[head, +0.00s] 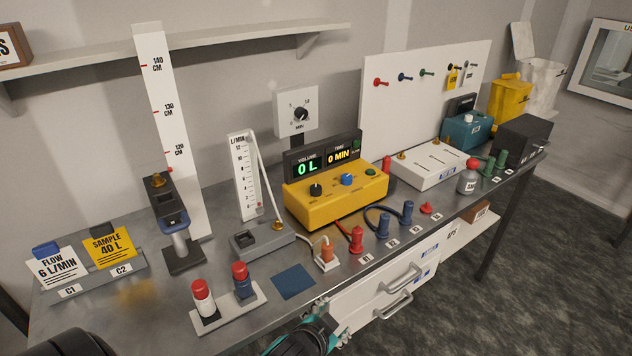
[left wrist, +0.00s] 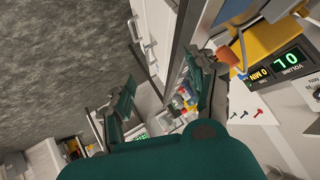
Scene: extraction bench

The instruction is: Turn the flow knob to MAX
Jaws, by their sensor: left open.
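A yellow pump box (head: 335,200) stands mid-bench. A wall plate behind holds another black dial knob (head: 301,114). The labels are too small to tell which knob is the flow knob. My left gripper (head: 335,332) is low at the bench's front edge, apart from the box. In the left wrist view its fingers (left wrist: 160,92) are spread and empty, and the yellow box (left wrist: 260,48) shows at upper right. My right gripper is not seen.
A display (head: 322,162) above the box reads 0 L and 0 MIN. A flowmeter (head: 245,175) stands to its left. Red and blue plugs (head: 356,240) with cables lie in front of the box. A blue mat (head: 293,281) lies nearer the front edge. Drawers (head: 385,290) hang below.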

